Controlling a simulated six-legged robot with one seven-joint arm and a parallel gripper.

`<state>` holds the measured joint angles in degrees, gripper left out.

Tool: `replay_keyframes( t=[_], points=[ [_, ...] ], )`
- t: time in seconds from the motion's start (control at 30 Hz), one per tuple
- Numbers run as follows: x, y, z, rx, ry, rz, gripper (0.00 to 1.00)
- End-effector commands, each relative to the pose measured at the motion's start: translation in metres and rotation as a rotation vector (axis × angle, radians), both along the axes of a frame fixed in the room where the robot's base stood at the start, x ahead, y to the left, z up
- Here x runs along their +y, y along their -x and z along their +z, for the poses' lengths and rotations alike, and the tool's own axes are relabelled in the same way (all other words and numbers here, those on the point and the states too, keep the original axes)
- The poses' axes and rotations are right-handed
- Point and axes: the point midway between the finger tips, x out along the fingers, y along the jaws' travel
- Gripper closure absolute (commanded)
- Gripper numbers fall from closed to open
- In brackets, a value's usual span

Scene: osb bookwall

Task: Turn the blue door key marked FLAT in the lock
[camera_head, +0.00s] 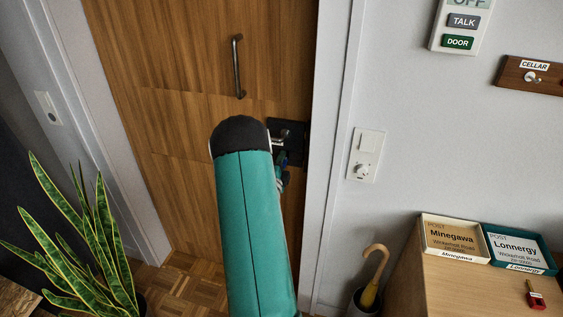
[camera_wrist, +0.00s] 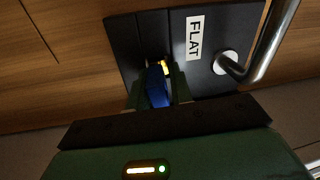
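The blue door key (camera_wrist: 157,92) sits between the two fingers of my gripper (camera_wrist: 158,90) in the wrist view, and the fingers look shut on its blue head. A short brass-coloured part (camera_wrist: 164,68) shows past the head, right at the dark lock plate (camera_wrist: 207,75). How deep the key is in the keyhole is hidden. The plate carries a white FLAT label (camera_wrist: 194,37) beside the key.
A metal lever handle (camera_wrist: 262,50) projects close to the right of my gripper. The wooden door (camera_head: 190,90) has a vertical pull bar (camera_head: 238,66). To the right are a wall switch (camera_head: 365,155), an umbrella stand (camera_head: 365,302) and a cabinet with trays (camera_head: 455,237). A plant (camera_head: 95,250) stands left.

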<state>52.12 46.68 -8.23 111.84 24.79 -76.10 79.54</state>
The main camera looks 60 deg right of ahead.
Motion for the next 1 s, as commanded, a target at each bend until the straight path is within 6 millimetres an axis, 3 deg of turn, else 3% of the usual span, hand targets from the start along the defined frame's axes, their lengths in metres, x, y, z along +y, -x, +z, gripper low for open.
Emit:
replay_keyframes(
  t=[0.07,0.3,0.33,0.37,1.0],
  points=[
    [-0.005,0.002,-0.002,0.003,-0.006,-0.003,0.51],
    [0.006,0.003,-0.004,0.003,-0.009,-0.002,0.44],
    [0.008,0.003,-0.005,0.003,-0.01,-0.001,0.39],
    [0.01,0.003,-0.005,0.003,-0.011,-0.002,0.18],
    [0.046,0.006,-0.007,-0.001,-0.005,0.002,0.18]
  ],
)
